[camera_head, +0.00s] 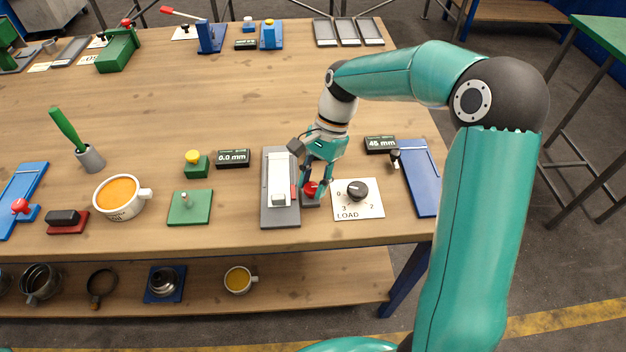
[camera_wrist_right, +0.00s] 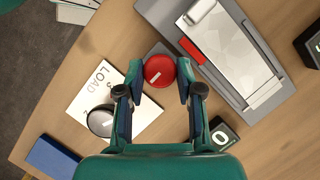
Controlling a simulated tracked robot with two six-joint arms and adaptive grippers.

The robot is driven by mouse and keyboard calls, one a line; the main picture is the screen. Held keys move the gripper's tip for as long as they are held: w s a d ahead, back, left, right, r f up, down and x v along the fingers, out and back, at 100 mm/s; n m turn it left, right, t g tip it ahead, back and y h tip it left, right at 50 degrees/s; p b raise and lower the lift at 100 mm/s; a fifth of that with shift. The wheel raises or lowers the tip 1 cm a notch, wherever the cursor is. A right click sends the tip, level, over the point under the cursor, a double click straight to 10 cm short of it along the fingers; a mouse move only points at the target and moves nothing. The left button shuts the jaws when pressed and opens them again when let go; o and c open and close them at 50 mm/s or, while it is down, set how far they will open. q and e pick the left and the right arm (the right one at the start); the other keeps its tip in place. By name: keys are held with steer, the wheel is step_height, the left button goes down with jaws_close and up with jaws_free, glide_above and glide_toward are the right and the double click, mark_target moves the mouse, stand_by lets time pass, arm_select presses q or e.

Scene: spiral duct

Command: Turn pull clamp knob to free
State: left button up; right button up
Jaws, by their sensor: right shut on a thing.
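The red knob (camera_head: 310,188) sits on a small dark base beside a grey clamp fixture (camera_head: 267,212) that holds a pale plate. In the right wrist view the knob (camera_wrist_right: 158,72) shows a white pointer line on its round top, slanting up to the right. My right gripper (camera_head: 316,186) points down over the knob; in the wrist view its fingers (camera_wrist_right: 160,84) are on either side of it, shut on it. The fixture (camera_wrist_right: 253,92) also shows there, with a red piece at its edge. My left gripper is not in view.
A white LOAD panel with a black dial (camera_head: 357,190) lies just right of the knob. A 45 mm display (camera_head: 381,144) and a blue plate (camera_head: 421,180) stand farther right. A green plate (camera_head: 189,208) and an orange-filled cup (camera_head: 119,196) are left. The table's middle is clear.

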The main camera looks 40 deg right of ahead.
steer(key=shift+r, duration=0.1)
steer(key=shift+w+n+g+p, duration=0.1)
steer(key=shift+n+g+p, duration=0.2)
steer(key=shift+n+p, duration=0.65)
steer(key=n+g+p, duration=0.1)
steer(key=n, duration=0.1)
steer(key=shift+w+r+n+h, duration=0.1)
steer(key=shift+n+h, duration=0.25)
steer(key=shift+h, duration=0.05)
steer(key=n+p, duration=0.1)
steer(key=n, duration=0.1)
steer(key=shift+a+n+g+h, duration=0.1)
steer(key=shift+n+g+h, duration=0.2)
steer(key=shift+h, duration=0.1)
steer(key=n+p, duration=0.1)
steer(key=n, duration=0.1)
steer(key=shift+w+a+n+g+h, duration=0.1)
steer(key=shift+n+g+h, duration=0.2)
steer(key=shift+n+h, duration=0.1)
steer(key=n+h, duration=0.1)
steer(key=n, duration=0.2)
steer(key=shift+a+n, duration=0.1)
steer(key=shift+n, duration=0.2)
steer(key=shift+a+n+h, duration=0.1)
steer(key=shift+n+h, duration=0.9)
steer(key=shift+n, duration=1.2)
